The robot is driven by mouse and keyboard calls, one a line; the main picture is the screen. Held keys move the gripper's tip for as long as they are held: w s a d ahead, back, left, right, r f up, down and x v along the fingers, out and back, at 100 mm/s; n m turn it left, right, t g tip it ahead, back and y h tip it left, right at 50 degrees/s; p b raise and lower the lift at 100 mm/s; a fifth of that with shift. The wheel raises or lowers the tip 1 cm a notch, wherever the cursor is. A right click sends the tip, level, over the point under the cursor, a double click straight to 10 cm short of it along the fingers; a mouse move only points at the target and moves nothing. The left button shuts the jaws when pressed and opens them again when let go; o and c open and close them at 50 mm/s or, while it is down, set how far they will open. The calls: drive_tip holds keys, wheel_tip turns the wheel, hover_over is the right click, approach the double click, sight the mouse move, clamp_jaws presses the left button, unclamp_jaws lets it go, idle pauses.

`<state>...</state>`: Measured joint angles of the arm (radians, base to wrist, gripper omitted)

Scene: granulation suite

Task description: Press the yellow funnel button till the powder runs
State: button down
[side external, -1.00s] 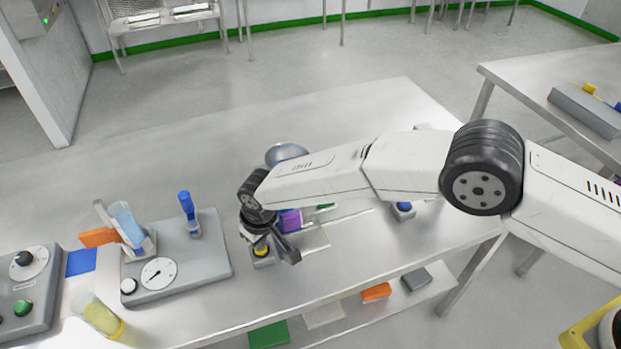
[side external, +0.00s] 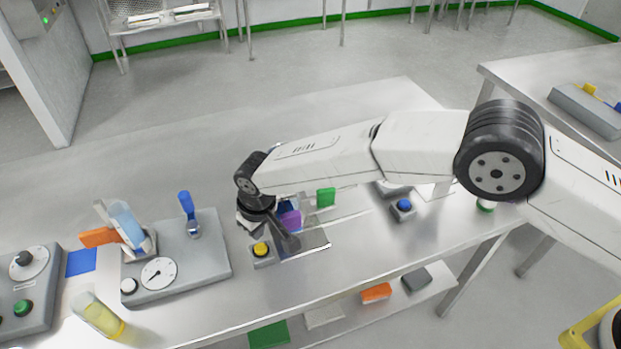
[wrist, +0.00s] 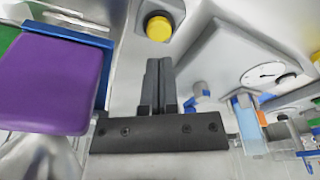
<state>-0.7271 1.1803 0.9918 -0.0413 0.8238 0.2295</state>
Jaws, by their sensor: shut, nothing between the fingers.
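The yellow button (side external: 261,249) sits on a small grey box on the steel table, near the table's front edge. In the wrist view the yellow button (wrist: 158,27) shows at the top, beyond my fingertips. My gripper (side external: 291,244) is shut and empty, just right of the button box in the side view and apart from the button. In the wrist view my gripper (wrist: 160,63) has its two dark fingers together, pointing toward the button. No running powder shows, and I cannot make out a funnel clearly.
A purple block (wrist: 52,82) is close on the left in the wrist view. A grey panel (side external: 213,262) with a dial and blue-handled lever stands left of the button. A blue button box (side external: 403,210) and green block (side external: 326,197) are to the right.

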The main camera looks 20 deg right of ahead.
sight(260, 247)
drive_tip(key=shift+r, duration=1.4)
wheel_tip(260, 247, up, 2)
drive_tip(key=shift+r, duration=0.1)
drive_tip(key=shift+f, duration=0.25)
drive_tip(key=shift+f, duration=3.1)
drive_tip(key=shift+f, duration=1.25)
drive_tip(key=shift+r, duration=3.5)
